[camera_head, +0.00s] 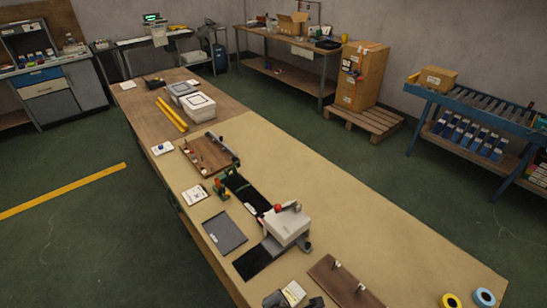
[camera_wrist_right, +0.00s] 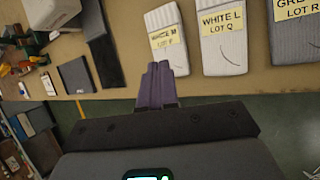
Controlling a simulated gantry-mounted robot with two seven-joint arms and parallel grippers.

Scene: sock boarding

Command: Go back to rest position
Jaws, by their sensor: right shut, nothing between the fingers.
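My right gripper (camera_wrist_right: 160,72) shows in the right wrist view, with its purple-grey fingers shut together and nothing between them. It is beside the front edge of the tan table, below a folded sock labelled WHITE M (camera_wrist_right: 167,38) in that picture. A sock labelled WHITE L (camera_wrist_right: 224,38) lies to the right of it. I cannot tell how high the fingertips are above the table. Neither gripper can be made out in the head view, and my left gripper is in no view.
In the head view the long table (camera_head: 370,220) holds a white press-like machine (camera_head: 287,225), a grey mat (camera_head: 225,233), a brown board with pegs (camera_head: 340,283) and two tape rolls (camera_head: 485,298). A third sock (camera_wrist_right: 295,35) lies at the wrist view's right edge. The table's right side is largely clear.

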